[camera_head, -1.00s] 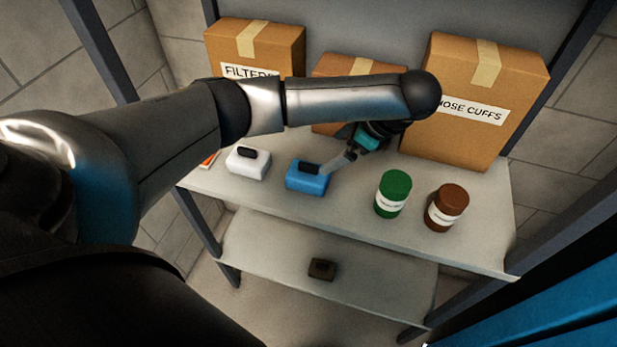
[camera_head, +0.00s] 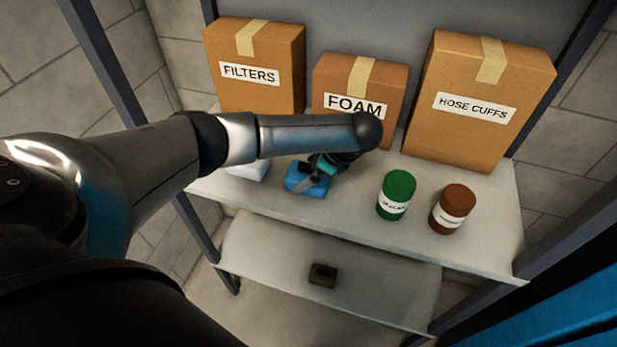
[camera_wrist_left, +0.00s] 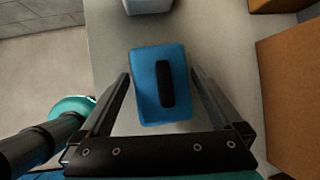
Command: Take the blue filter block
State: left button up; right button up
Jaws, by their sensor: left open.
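The blue filter block (camera_head: 303,186) with a black handle lies on the upper shelf (camera_head: 341,214), partly hidden by my left gripper (camera_head: 308,180) in the head view. In the left wrist view, the blue filter block (camera_wrist_left: 148,90) sits between the two fingers of my left gripper (camera_wrist_left: 160,78). The fingers are apart, with a gap on each side of the block. My left gripper is open. My right gripper is not in view.
A white block (camera_head: 247,171) is left of the blue one, mostly behind my arm. Green (camera_head: 396,195) and brown (camera_head: 452,208) jars stand to the right. Boxes marked FILTERS (camera_head: 255,65), FOAM (camera_head: 358,90) and HOSE CUFFS (camera_head: 478,100) line the back. A dark block (camera_head: 323,275) lies on the lower shelf.

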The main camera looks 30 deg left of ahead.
pick_arm(q)
jog(key=shift+f, duration=0.15)
jog(key=c, duration=1)
jog(key=shift+c, duration=0.2)
